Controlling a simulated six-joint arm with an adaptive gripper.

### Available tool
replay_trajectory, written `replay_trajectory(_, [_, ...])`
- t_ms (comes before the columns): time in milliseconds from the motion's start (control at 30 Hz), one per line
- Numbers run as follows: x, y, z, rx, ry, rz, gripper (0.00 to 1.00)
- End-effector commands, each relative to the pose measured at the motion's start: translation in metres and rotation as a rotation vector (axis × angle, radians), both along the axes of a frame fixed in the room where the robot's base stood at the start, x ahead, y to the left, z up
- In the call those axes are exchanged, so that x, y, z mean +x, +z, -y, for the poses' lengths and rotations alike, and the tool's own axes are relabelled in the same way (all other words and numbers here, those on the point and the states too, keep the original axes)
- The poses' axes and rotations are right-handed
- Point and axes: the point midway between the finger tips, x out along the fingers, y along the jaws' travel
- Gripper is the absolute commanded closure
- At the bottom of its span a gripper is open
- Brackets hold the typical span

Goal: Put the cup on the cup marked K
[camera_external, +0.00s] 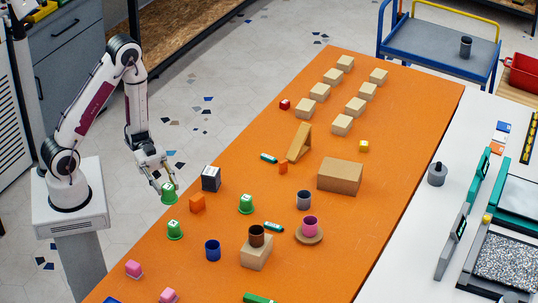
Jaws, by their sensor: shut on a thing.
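My gripper (167,184) is shut on a green upside-down cup (169,197) near the left edge of the orange table (235,160). The held cup appears raised, as it shows against the floor just outside the table edge. Two more green upside-down cups with pale marks on top stand on the table: one (175,231) below the held cup in the picture, one (246,205) to its right. The letters are too small to read, so I cannot tell which cup is K.
A dark box (211,179) and an orange cube (197,203) stand close to the gripper. A blue cup (212,251), grey cup (303,200), brown cup (257,237) on a wooden block and pink cup (309,226) on a round coaster stand nearby. Several wooden blocks fill the far end.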

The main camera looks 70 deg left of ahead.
Motion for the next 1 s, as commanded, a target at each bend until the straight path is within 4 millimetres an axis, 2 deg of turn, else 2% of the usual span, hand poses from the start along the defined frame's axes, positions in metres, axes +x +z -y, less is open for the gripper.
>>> replay_trajectory(467, [0.001,-0.004,0.0,0.0,0.002,0.001,0.88])
replay_trajectory(1000, [0.001,-0.048,0.0,-0.001,0.002,-0.001,0.88])
